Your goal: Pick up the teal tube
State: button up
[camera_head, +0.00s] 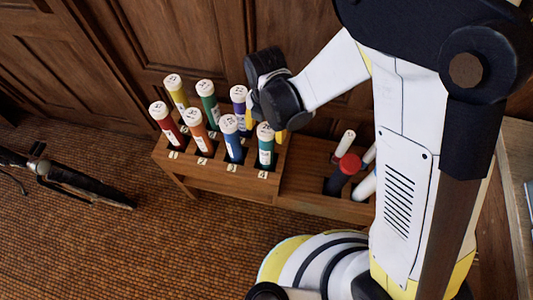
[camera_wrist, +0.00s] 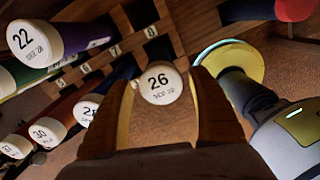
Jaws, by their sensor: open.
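The teal tube (camera_head: 265,155) stands upright at the right end of the rack's front row, with a white cap. In the wrist view a white cap marked 26 (camera_wrist: 160,83), apparently the teal tube's, sits between my two yellowish fingers. My gripper (camera_head: 266,125) is open, its fingers on either side of the cap (camera_wrist: 165,100). I cannot tell whether either finger touches it. Most of the tube's body is hidden below the cap in the wrist view.
The wooden rack (camera_head: 262,188) also holds a blue tube (camera_head: 232,147) beside the teal one, a purple tube (camera_head: 240,103) behind, and orange, red, green and yellow tubes to the left. An adjoining box at right holds a red-capped dark tube (camera_head: 343,174) and white tubes.

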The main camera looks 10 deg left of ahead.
jog(key=b, duration=0.2)
send_over(266, 154)
jog(key=w, duration=0.2)
notch_tip(266, 154, down, 4)
jog(key=shift+w+a+f, duration=0.1)
jog(key=shift+w+a, duration=0.05)
jog(key=c, duration=1.5)
